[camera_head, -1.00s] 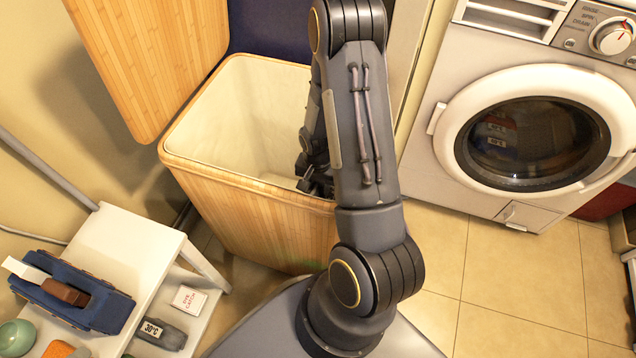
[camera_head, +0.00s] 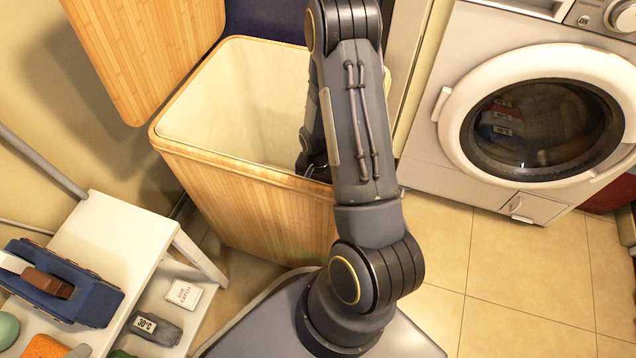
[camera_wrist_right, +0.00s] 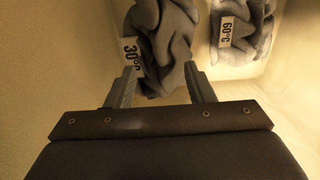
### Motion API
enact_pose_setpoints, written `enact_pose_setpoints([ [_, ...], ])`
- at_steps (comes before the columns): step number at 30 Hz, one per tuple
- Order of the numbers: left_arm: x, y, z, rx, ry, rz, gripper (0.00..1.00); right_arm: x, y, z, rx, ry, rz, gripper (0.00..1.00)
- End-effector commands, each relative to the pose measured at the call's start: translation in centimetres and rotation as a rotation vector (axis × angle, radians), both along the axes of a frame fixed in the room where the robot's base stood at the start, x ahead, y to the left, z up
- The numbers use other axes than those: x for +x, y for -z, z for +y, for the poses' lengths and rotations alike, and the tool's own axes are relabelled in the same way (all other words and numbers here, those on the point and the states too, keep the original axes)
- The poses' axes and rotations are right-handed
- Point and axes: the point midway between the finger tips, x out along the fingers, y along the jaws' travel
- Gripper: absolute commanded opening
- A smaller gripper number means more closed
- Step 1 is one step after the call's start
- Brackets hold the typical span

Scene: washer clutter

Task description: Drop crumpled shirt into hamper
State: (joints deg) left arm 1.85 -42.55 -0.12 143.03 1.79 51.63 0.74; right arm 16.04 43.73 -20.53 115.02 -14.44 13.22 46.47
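The wooden hamper (camera_head: 252,204) stands open, with a pale lining and its lid raised at the left. My right arm reaches over its right side, and its gripper is mostly hidden inside. In the right wrist view, the right gripper (camera_wrist_right: 161,78) has its two fingers spread apart. A grey crumpled shirt (camera_wrist_right: 160,40) with a 30°C tag lies just beyond and between the fingertips; contact cannot be told. Another grey crumpled cloth (camera_wrist_right: 243,35) with a 60°C tag lies to its right inside the hamper.
A white washer (camera_head: 420,140) with a closed round door stands at the right. A white shelf (camera_head: 118,228) at the lower left carries a blue item (camera_head: 90,306), a dark item with a 30°C tag (camera_head: 165,333) and a small white box (camera_head: 184,294). Tiled floor is clear before the washer.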

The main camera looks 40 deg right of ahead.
Motion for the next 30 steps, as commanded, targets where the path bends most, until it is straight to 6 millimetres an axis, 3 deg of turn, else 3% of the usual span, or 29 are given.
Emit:
enact_pose_setpoints([
  [3,0.0,0.0,0.0,0.000,0.000,0.000,0.36,0.0,0.0,0.0,0.000,0.000,0.000,0.62],
  [11,0.0,-0.1,0.0,0.000,0.000,0.000,0.36,0.0,-0.1,0.0,0.000,0.000,0.000,0.62],
  [24,0.0,-3.6,0.0,0.000,0.000,0.000,0.36,0.0,-6.7,0.0,0.000,-0.001,-0.001,0.62],
  [30,0.0,-4.0,0.0,0.000,0.000,0.000,0.36,0.0,-7.8,0.0,0.000,0.000,0.000,0.62],
])
